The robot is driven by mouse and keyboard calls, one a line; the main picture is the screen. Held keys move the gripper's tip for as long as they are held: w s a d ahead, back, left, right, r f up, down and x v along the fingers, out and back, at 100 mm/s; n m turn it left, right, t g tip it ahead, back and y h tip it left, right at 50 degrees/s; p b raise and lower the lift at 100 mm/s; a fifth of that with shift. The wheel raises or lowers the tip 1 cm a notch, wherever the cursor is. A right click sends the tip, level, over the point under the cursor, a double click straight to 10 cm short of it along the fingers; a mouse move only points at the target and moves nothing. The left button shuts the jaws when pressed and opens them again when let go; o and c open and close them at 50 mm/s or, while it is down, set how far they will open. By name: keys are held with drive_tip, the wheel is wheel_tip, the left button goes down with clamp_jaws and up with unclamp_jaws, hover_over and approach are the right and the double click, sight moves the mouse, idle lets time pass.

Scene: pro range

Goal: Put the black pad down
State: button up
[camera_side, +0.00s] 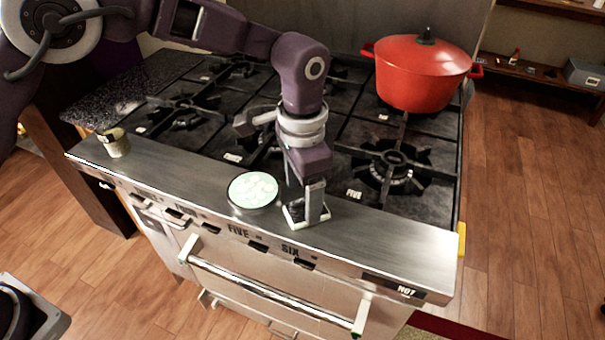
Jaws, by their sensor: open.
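My gripper (307,211) points down over the steel front ledge of the stove, just right of a round dish. It is open. Its fingertips are at or just above the ledge, with a small light-edged flat shape around them that I cannot identify. I cannot make out a black pad with certainty.
A red lidded pot (420,75) stands on the back right burners. A small can (115,142) stands at the ledge's left end. A dark speckled slab (105,97) lies at the stove's left. The steel ledge (390,240) is clear to the right.

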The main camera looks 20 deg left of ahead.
sight(303, 201)
wheel_tip(303, 201, up, 9)
drive_tip(key=shift+f, duration=0.15)
drive_tip(key=s+a+r+n+t, duration=0.2)
drive_tip(key=s+a+r, duration=0.3)
drive_tip(key=a+r, duration=0.3)
drive_tip(key=s+a+r+n+t, duration=0.1)
drive_tip(key=s+a+r+n, duration=0.2)
drive_tip(key=s+a+r, duration=0.45)
drive_tip(key=s+a+f+n+t, duration=0.1)
drive_tip(key=s+a+f+n, duration=0.1)
drive_tip(key=s, duration=0.4)
drive_tip(key=s+a+f+n+t, duration=0.1)
drive_tip(key=s+a+f+n, duration=0.1)
drive_tip(key=s+a+f, duration=0.3)
drive_tip(key=shift+s+a+t, duration=0.3)
drive_tip(key=shift+s+a, duration=0.65)
drive_tip(key=shift+a, duration=0.25)
